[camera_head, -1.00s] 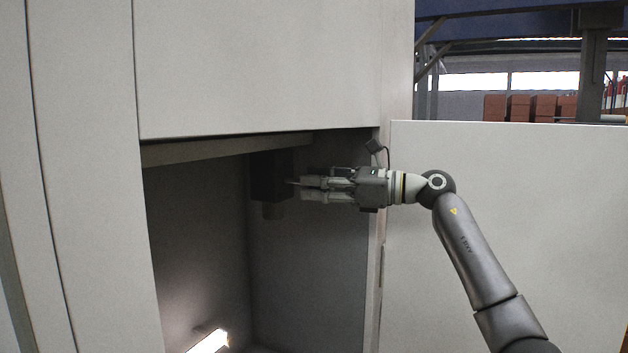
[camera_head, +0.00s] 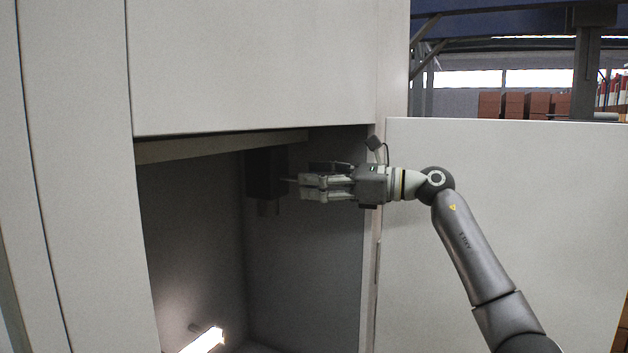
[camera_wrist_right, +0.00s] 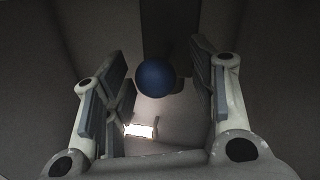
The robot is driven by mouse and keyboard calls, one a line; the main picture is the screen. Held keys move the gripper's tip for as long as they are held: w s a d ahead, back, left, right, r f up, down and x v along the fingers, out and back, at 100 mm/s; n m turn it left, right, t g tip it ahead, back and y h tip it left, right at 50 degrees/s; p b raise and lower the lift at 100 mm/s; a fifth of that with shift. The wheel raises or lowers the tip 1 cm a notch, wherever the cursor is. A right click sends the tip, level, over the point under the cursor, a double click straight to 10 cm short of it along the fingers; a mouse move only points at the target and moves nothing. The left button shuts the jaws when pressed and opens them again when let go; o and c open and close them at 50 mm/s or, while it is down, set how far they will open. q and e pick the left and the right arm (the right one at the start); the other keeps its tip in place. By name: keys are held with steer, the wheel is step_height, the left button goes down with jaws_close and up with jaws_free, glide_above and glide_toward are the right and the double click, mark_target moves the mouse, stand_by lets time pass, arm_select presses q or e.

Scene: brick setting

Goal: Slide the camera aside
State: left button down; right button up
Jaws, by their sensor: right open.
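A dark box-shaped camera (camera_head: 266,174) hangs high inside the open cabinet, below its upper edge, with a smaller part under it. My right gripper (camera_head: 294,184) reaches in from the right, its fingertips close to the camera's right side; I cannot tell whether they touch. In the right wrist view a dark upright block (camera_wrist_right: 160,25), which seems to be the camera, stands behind a round blue part (camera_wrist_right: 154,77). The blue part shows between the spread fingers of my right gripper (camera_wrist_right: 158,62). The fingers are open and hold nothing. My left gripper is not in view.
The cabinet's upper front panel (camera_head: 250,70) sits above the opening, and its right side wall (camera_head: 371,260) stands close below my wrist. A bright lamp (camera_head: 204,341) lies low inside. A pale panel (camera_head: 500,230) stands to the right. The cabinet's middle is clear.

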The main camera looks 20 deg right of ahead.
steer(key=v, duration=1.1)
steer(key=shift+d, duration=0.3)
steer(key=shift+s, duration=0.1)
